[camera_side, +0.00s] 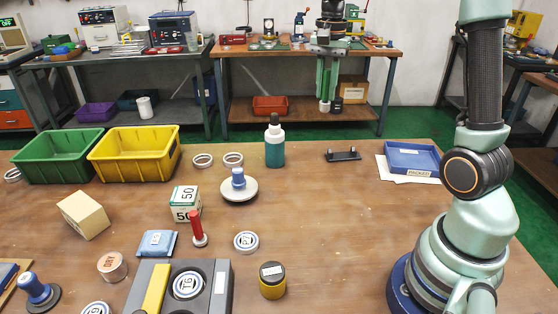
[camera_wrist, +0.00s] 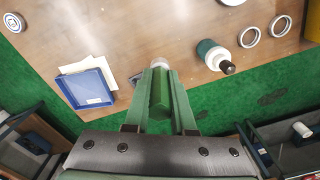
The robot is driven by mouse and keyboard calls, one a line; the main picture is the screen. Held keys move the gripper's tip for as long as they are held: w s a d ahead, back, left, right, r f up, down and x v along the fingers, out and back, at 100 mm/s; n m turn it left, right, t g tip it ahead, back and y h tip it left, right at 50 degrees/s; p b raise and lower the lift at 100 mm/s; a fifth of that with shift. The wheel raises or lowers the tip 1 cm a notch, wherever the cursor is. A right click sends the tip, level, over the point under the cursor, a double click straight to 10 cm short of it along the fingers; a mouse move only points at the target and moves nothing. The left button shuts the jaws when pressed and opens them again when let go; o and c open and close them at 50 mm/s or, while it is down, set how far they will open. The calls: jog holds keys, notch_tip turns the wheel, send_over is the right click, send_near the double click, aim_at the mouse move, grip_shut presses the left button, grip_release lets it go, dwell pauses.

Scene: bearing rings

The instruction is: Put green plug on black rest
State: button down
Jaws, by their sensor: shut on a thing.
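My gripper (camera_wrist: 160,78) is shut on the green plug (camera_wrist: 160,95), which has a pale end and lies between the two green fingers in the wrist view. In the side view my gripper (camera_side: 327,85) hangs at the back, beyond the table's far edge and raised. The plug is hard to tell from the green fingers there. The black rest (camera_side: 343,155) is a small dark cradle with raised ends on the far part of the table, apart from the gripper. In the wrist view it is partly hidden behind the left finger.
A blue tray (camera_side: 411,157) on white paper stands right of the rest, and a teal bottle (camera_side: 274,148) to its left. Yellow (camera_side: 133,153) and green (camera_side: 53,155) bins stand at the far left. The table in front of the rest is clear.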

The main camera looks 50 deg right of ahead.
jog(key=d, duration=1.3)
send_over(343, 155)
jog(key=shift+m, duration=0.3)
notch_tip(343, 155, down, 20)
jog(key=shift+f, duration=0.1)
jog(key=shift+f, duration=0.1)
jog(key=c, duration=0.7)
grip_release()
jog(key=shift+s, duration=0.1)
jog(key=shift+c, duration=0.2)
